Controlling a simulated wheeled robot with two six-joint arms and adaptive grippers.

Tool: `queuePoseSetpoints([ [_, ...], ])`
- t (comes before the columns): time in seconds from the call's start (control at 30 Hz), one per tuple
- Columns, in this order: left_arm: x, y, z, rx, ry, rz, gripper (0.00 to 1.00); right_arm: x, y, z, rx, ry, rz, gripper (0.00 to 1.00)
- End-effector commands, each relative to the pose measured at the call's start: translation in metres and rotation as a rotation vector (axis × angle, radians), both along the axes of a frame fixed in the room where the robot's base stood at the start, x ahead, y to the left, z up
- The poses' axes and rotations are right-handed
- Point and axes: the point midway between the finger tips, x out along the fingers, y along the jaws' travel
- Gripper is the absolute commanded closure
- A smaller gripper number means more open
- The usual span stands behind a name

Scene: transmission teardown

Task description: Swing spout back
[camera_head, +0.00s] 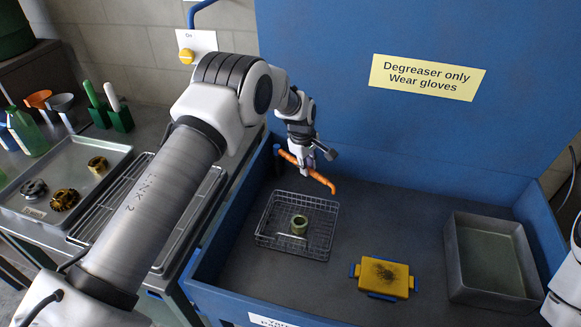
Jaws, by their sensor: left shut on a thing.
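The orange spout (322,180) is a thin bent tube over the back left part of the blue wash basin (208,262). Its free end bends down toward the right, above the wire basket. My left gripper (309,166) is shut on the spout partway along its length and hides part of it. The spout's base end is near the basin's left wall. My right gripper is not in view; only part of my right arm shows at the right edge.
A wire basket (262,236) holding a greenish ring (299,225) stands in the basin. A yellow and blue box (372,281) and a grey metal tray (452,262) stand to its right. Left of the basin are a rack (176,230) and a tray of gears (115,158).

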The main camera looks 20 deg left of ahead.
Motion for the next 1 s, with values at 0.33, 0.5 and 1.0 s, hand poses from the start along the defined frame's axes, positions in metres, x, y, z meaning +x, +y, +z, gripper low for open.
queuePoseSetpoints([
  [0.33,0.037,-0.009,-0.006,0.001,-0.002,0.28,1.0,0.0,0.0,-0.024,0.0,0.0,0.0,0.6],
  [0.5,0.049,-0.009,-0.005,0.0,0.0,0.372,1.0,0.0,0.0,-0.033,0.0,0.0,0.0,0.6],
  [1.0,0.058,-0.008,-0.002,0.001,0.003,0.447,1.0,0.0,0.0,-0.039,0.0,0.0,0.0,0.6],
])
